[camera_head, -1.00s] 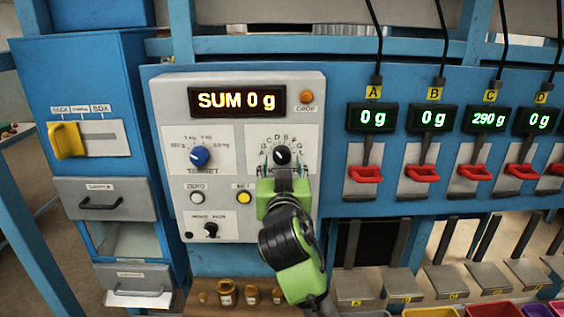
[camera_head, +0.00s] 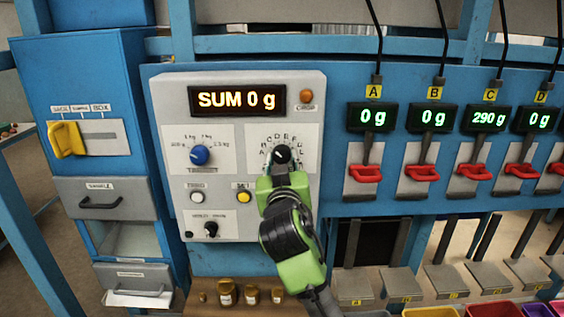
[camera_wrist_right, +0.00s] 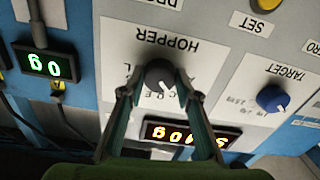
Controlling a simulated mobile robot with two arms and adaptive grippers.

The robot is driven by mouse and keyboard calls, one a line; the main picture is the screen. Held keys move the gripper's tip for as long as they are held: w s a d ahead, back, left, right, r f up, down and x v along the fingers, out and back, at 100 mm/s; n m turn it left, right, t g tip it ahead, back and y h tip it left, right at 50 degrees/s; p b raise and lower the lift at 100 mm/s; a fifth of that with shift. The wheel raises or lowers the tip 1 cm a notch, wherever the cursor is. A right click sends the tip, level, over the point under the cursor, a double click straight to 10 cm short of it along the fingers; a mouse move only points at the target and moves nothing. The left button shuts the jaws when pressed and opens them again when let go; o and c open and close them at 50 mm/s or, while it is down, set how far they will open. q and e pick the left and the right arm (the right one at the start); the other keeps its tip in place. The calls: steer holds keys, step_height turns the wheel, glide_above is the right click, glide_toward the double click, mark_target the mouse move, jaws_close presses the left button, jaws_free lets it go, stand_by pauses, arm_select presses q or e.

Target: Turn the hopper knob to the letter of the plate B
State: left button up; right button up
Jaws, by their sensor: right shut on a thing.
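The hopper knob (camera_head: 282,154) is a round black knob in the upper right part of the grey control panel (camera_head: 172,120), with a ring of letters around it. It also shows in the right wrist view (camera_wrist_right: 160,74), under the upside-down word HOPPER. My right gripper (camera_head: 281,166) reaches it from below; its two fingers (camera_wrist_right: 159,84) are shut on the knob, one on each side. Which letter the knob points to is too small to tell. Plate B (camera_head: 402,280) is a grey plate at the lower right; the display marked B (camera_head: 433,117) reads 0 g. My left gripper is not in view.
The blue target knob (camera_head: 199,155) is left of the hopper knob. The yellow SET button (camera_head: 244,197) is close to my right gripper's left side. The SUM display (camera_head: 237,101) reads 0 g. Red handles (camera_head: 366,173) line the blue frame to the right. Small jars (camera_head: 227,291) stand below.

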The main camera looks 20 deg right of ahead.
steer(key=n, duration=0.3)
steer(key=o, duration=1.1)
steer(key=v, duration=1.2)
